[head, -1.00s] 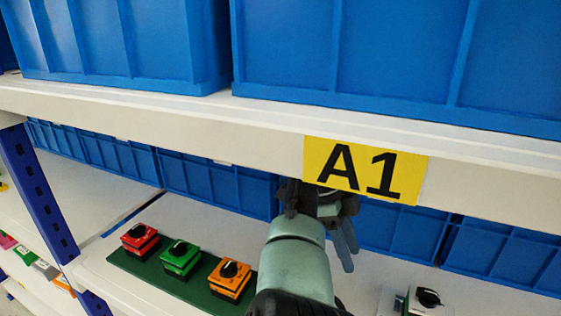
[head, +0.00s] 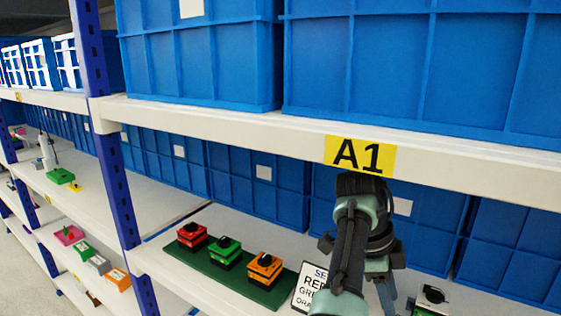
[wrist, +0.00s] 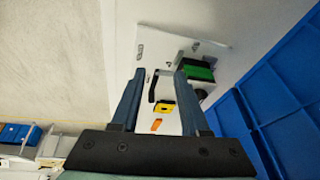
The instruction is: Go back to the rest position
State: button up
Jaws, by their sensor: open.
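My gripper (wrist: 159,82) shows in the wrist view with its two blue-grey fingers apart and nothing held between them. In the head view my arm reaches up in front of the shelf, and part of a finger shows low at the right. A red switch (head: 193,237), a green switch (head: 225,254) and an orange switch (head: 265,268), each with a black knob, stand in a row on a dark green board (head: 213,270), left of my arm and apart from it. Another black-knobbed switch (head: 433,296) is partly visible at the lower right.
A shelf beam (head: 230,124) carries a yellow A1 label (head: 360,156) above my arm. Blue bins (head: 200,60) fill the shelf above and stand behind the switches. A printed sign (head: 305,286) is partly hidden by my arm. A blue post (head: 118,185) stands at the left.

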jog(key=w+a+r+n+t, duration=0.4)
jog(key=a+r+n+t, duration=0.2)
jog(key=n+t, duration=0.6)
jog(key=s+a+r+n+t+y, duration=0.2)
jog(key=s+a+r+n+t, duration=0.1)
jog(key=s+a+r+n, duration=0.3)
jog(key=s+a+r+n+t+y, duration=0.25)
jog(key=a+r+n, duration=0.25)
jog(key=a, duration=0.3)
jog(key=s+r+t, duration=0.5)
jog(key=s+r, duration=0.1)
jog(key=r, duration=0.6)
jog(key=s+r+t, duration=0.5)
jog(key=s+r, duration=0.1)
jog(key=r, duration=0.6)
jog(key=shift+s+d+r, duration=0.2)
jog(key=shift+s, duration=0.05)
jog(key=shift+h, duration=0.25)
